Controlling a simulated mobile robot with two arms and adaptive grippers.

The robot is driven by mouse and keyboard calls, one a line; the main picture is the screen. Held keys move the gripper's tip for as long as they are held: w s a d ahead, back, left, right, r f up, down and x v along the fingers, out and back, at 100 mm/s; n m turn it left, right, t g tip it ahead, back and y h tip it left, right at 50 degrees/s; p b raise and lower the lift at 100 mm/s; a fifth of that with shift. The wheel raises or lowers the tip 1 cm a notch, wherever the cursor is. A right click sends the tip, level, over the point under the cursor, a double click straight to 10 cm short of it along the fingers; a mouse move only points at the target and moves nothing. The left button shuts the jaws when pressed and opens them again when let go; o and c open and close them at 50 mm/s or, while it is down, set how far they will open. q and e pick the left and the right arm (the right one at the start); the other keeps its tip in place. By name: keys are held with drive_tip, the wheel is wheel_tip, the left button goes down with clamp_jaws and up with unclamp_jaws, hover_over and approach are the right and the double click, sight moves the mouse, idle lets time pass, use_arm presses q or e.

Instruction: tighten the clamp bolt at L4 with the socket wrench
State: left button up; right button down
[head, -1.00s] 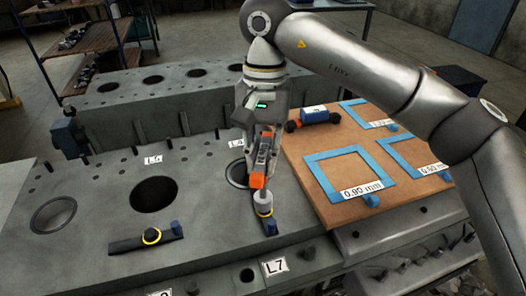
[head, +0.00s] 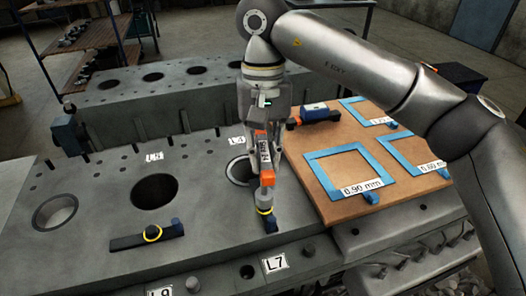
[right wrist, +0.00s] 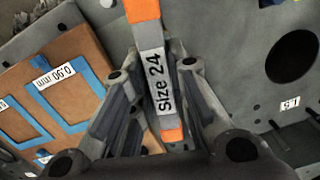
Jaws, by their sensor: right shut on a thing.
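My right gripper (head: 262,140) is shut on the socket wrench (head: 267,178), a grey tool with orange ends. In the right wrist view the wrench (right wrist: 160,80) reads "Size 24" and lies between the fingers. Its grey socket (head: 265,197) stands over a yellow-ringed bolt (head: 265,211) on a dark clamp with a blue end (head: 270,225), beside a bore. The socket appears seated, but the bolt head is hidden. The small label (head: 237,142) behind this bore is too blurred to read surely. My left gripper is not in view.
A second clamp (head: 130,241) with a yellow-ringed bolt lies left on the engine deck (head: 95,200). A wooden board (head: 310,170) at right carries blue frames (head: 350,152) and an orange-ended tool (head: 318,116). An "L7" label (head: 275,264) is in front.

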drive_tip(key=shift+f+b, duration=0.65)
drive_tip(key=shift+f, duration=0.2)
drive_tip(key=shift+r, duration=0.15)
drive_tip(key=shift+m, duration=0.7)
drive_tip(key=shift+n, duration=0.3)
drive_tip(key=c, duration=2.1)
unclamp_jaws()
clamp_jaws()
drive_tip(key=shift+r, duration=0.1)
